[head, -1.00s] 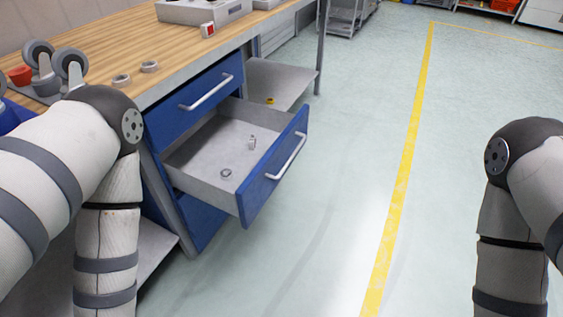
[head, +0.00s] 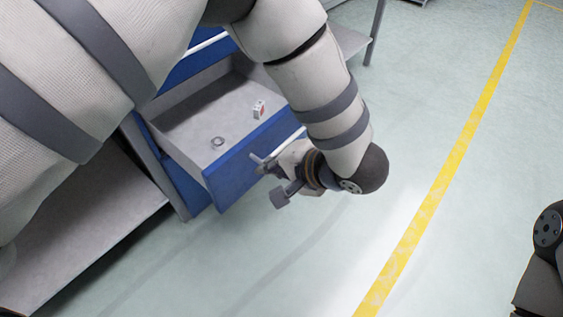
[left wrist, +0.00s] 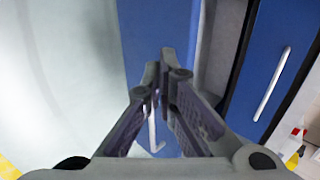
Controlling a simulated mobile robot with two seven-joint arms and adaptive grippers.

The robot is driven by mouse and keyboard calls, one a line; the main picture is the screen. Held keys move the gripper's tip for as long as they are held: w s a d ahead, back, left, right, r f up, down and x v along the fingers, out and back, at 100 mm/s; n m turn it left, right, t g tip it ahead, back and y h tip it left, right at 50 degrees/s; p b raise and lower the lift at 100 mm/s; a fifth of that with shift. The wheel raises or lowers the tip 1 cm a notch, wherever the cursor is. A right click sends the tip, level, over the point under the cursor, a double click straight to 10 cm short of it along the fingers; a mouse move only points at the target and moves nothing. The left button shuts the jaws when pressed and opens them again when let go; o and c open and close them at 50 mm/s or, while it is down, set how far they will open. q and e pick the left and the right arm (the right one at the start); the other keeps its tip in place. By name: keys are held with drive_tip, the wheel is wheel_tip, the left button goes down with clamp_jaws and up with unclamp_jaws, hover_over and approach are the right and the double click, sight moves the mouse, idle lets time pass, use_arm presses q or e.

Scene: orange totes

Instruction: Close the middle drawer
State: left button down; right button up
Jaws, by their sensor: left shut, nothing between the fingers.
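The middle drawer (head: 235,168) is pulled out, its blue front facing the floor area. It holds a metal ring (head: 217,142) and a small white-and-red piece (head: 259,110). My left gripper (head: 270,177) is in front of the drawer front, near its handle, which my arm partly hides. In the left wrist view the shut, empty fingers (left wrist: 166,62) point at the blue drawer front (left wrist: 152,28), with the drawer handle (left wrist: 152,128) showing behind them. I cannot tell whether they touch it. My right gripper is out of view.
The blue top drawer (head: 192,66) above is closed. The bottom drawer (head: 187,187) is below. A grey shelf (head: 75,245) lies at the left. The floor right of the drawer is clear, with a yellow line (head: 447,180).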

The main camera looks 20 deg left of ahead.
sight(237, 155)
use_arm(q)
drive_tip(key=shift+w+a+f, duration=0.45)
drive_tip(key=shift+a+f, duration=0.05)
drive_tip(key=shift+a, duration=0.6)
drive_tip(key=shift+w+a+f, duration=0.4)
drive_tip(key=shift+a+f, duration=0.05)
drive_tip(key=shift+a, duration=0.7)
drive_tip(key=shift+w+a+f, duration=0.45)
drive_tip(key=shift+a+f, duration=0.05)
drive_tip(key=shift+a, duration=0.6)
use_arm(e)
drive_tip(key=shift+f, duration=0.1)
use_arm(q)
drive_tip(key=shift+w+a, duration=0.2)
drive_tip(key=shift+a, duration=0.4)
drive_tip(key=w+a, duration=0.4)
drive_tip(key=a, duration=0.9)
drive_tip(key=w+a, duration=0.5)
drive_tip(key=a, duration=0.8)
drive_tip(key=shift+w+a+b, duration=0.15)
drive_tip(key=shift+w+b, duration=0.15)
drive_tip(key=shift+b, duration=0.05)
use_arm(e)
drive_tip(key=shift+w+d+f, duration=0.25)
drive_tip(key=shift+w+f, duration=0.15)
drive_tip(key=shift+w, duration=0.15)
use_arm(q)
drive_tip(key=shift+s, duration=0.1)
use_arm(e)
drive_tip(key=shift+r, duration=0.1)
